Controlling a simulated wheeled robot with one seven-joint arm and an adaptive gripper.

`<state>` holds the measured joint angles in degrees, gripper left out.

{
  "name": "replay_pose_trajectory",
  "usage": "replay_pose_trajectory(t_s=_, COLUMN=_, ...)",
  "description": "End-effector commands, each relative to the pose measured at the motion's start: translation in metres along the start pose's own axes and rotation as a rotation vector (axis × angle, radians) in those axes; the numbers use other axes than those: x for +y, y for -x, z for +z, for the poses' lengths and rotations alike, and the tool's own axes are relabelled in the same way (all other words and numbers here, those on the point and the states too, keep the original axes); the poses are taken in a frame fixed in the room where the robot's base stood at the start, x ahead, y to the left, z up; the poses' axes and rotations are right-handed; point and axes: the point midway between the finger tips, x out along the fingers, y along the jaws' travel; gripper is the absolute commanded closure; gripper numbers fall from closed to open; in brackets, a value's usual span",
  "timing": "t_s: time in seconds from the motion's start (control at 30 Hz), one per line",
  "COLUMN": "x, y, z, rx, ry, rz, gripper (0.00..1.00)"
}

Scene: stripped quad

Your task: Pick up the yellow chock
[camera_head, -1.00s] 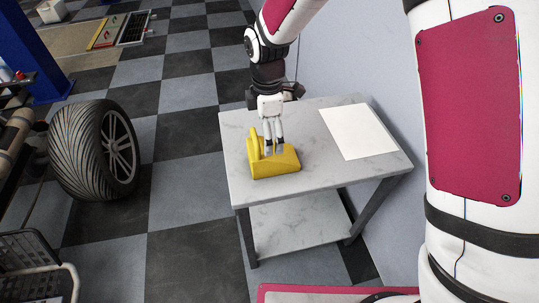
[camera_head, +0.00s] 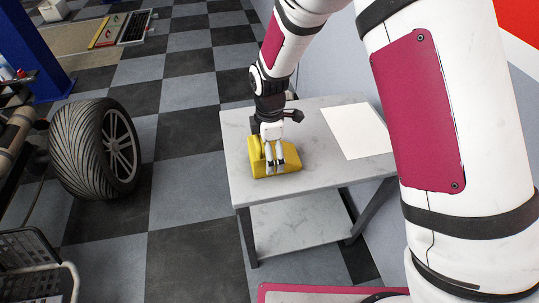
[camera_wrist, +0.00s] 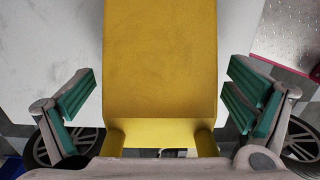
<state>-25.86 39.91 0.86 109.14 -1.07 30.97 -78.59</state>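The yellow chock (camera_head: 258,168) lies on the marble-topped table, near its left front corner. My gripper (camera_head: 275,168) points down over it and hides part of it in the head view. In the wrist view the chock (camera_wrist: 160,60) fills the middle, running from the top edge down to a crosspiece near the gripper's base. The two green-padded fingers of my gripper (camera_wrist: 163,95) stand open on either side of the chock. A gap shows between each finger and the chock's sides.
A white sheet (camera_head: 357,131) lies on the table's right part. The table (camera_head: 330,173) has a lower shelf (camera_head: 300,225) and stands against a grey wall. A tyre (camera_head: 95,148) stands on the checkered floor to the left, with a wire basket (camera_head: 35,262) nearer.

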Motion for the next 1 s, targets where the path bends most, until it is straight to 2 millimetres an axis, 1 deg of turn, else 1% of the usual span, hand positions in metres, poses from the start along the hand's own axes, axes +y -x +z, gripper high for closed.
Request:
replay_pose_trajectory(t_s=0.03, x=0.0, y=0.0, z=0.0, rx=0.0, ry=0.0, rz=0.0, gripper=0.15)
replay_pose_trajectory(t_s=0.07, x=0.0, y=0.0, z=0.0, rx=0.0, ry=0.0, rz=0.0, gripper=0.22)
replay_pose_trajectory(t_s=0.1, x=0.0, y=0.0, z=0.0, rx=0.0, ry=0.0, rz=0.0, gripper=0.31)
replay_pose_trajectory(t_s=0.17, x=0.0, y=0.0, z=0.0, rx=0.0, ry=0.0, rz=0.0, gripper=0.45)
replay_pose_trajectory(t_s=0.2, x=0.0, y=0.0, z=0.0, rx=0.0, ry=0.0, rz=0.0, gripper=0.54)
replay_pose_trajectory(t_s=0.27, x=0.0, y=0.0, z=0.0, rx=0.0, ry=0.0, rz=0.0, gripper=0.67)
replay_pose_trajectory(t_s=0.3, x=0.001, y=0.001, z=0.0, rx=0.0, ry=0.0, rz=0.001, gripper=0.71)
replay_pose_trajectory(t_s=0.53, x=0.001, y=0.001, z=0.0, rx=0.0, ry=0.0, rz=0.001, gripper=0.71)
replay_pose_trajectory(t_s=0.67, x=0.001, y=0.006, z=0.0, rx=0.001, ry=0.001, rz=0.002, gripper=0.71)
replay_pose_trajectory(t_s=0.87, x=0.001, y=0.026, z=0.0, rx=0.001, ry=-0.001, rz=0.004, gripper=0.71)
replay_pose_trajectory(t_s=0.93, x=0.002, y=0.037, z=0.0, rx=0.002, ry=-0.001, rz=0.006, gripper=0.71)
replay_pose_trajectory(t_s=0.97, x=-0.001, y=0.04, z=-0.001, rx=0.001, ry=0.0, rz=0.004, gripper=0.71)
replay_pose_trajectory(t_s=1.0, x=-0.011, y=0.038, z=-0.003, rx=0.0, ry=0.003, rz=0.0, gripper=0.71)
